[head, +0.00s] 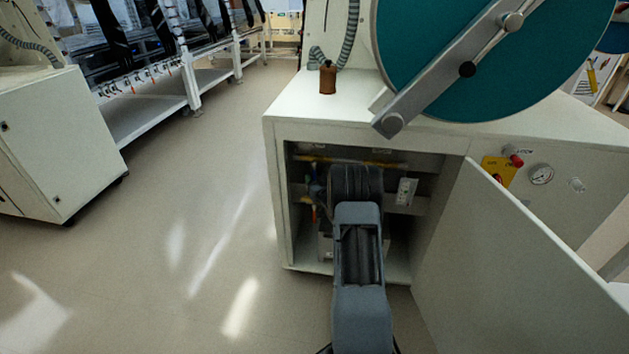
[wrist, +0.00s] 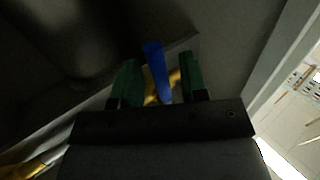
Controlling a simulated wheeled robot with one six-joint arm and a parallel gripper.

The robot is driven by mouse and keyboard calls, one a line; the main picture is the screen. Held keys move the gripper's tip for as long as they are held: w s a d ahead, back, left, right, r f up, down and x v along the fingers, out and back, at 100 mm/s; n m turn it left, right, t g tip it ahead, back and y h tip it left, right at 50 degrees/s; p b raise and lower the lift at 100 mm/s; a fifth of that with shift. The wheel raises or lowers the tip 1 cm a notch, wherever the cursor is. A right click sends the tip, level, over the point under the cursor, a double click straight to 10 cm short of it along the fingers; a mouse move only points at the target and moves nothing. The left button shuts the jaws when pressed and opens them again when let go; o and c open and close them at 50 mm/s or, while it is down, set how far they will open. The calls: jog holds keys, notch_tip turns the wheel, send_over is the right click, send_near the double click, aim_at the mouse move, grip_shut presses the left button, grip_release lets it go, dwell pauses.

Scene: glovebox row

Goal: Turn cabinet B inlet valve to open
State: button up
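A blue valve handle (wrist: 157,72) shows in the wrist view, between the two green fingers of my gripper (wrist: 159,80). The fingers stand apart, with a visible gap on each side of the handle. A yellow pipe (wrist: 28,168) runs behind and to the lower left. In the head view my arm reaches into the open lower cabinet (head: 276,200) under the glovebox, and my gripper is hidden behind my own arm. A yellow pipe (head: 350,162) crosses the top of the opening. No cabinet letter is readable on this cabinet.
The open cabinet door (head: 510,275) stands to the right of my arm. A white tag (head: 406,192) hangs inside the cabinet. A panel with a gauge (head: 541,174) and a yellow switch plate (head: 497,170) is at right. The floor (head: 180,215) at left is clear.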

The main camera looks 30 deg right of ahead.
jog(key=shift+w, duration=0.35)
grip_shut()
dwell(0.4)
